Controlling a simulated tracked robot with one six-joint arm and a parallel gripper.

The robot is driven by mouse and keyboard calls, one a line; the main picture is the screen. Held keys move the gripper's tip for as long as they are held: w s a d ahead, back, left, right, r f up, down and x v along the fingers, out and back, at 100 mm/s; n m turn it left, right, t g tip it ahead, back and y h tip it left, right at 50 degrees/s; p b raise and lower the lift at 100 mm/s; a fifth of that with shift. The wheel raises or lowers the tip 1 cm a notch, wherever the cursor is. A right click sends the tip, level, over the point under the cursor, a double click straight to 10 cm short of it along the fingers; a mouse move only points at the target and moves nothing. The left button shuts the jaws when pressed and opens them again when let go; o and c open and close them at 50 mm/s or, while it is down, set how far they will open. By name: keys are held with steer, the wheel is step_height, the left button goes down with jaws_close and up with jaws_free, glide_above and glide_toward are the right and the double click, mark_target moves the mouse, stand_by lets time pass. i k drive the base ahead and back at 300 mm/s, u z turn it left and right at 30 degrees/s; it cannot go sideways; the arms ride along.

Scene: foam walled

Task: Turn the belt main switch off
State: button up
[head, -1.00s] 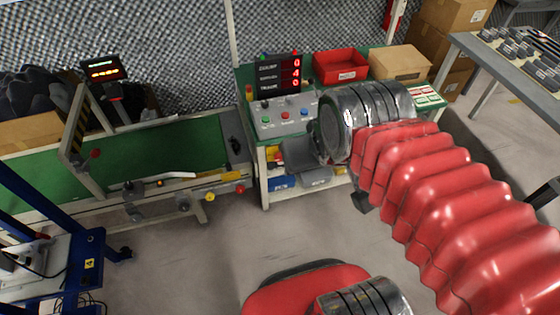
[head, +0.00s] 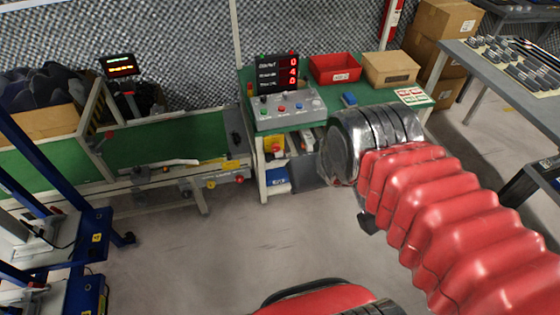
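The green belt conveyor (head: 180,140) runs along the left, with a grey metal frame. On its front rail are a small yellow plate (head: 232,165) and small red and yellow knobs (head: 211,184). A yellow-and-red fitting (head: 272,144) sits under the front left of the green bench. I cannot tell which of these is the main switch, or its position. My arm, with red bellows and a grey metal joint, reaches in from the right toward the bench. My gripper cannot be made out; the joint hides what lies behind it.
A grey control box (head: 289,108) with coloured buttons and a red-digit display (head: 277,75) stand on the bench, with a red bin (head: 335,68) and cardboard box (head: 390,68). A blue rack (head: 95,235) stands lower left. The middle floor is clear.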

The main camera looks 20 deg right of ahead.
mark_target(275, 147)
steer(key=k, duration=0.75)
steer(key=u, duration=0.15)
steer(key=i, duration=0.65)
steer(key=u, duration=0.6)
steer(key=i, duration=1.05)
steer(key=u, duration=0.3)
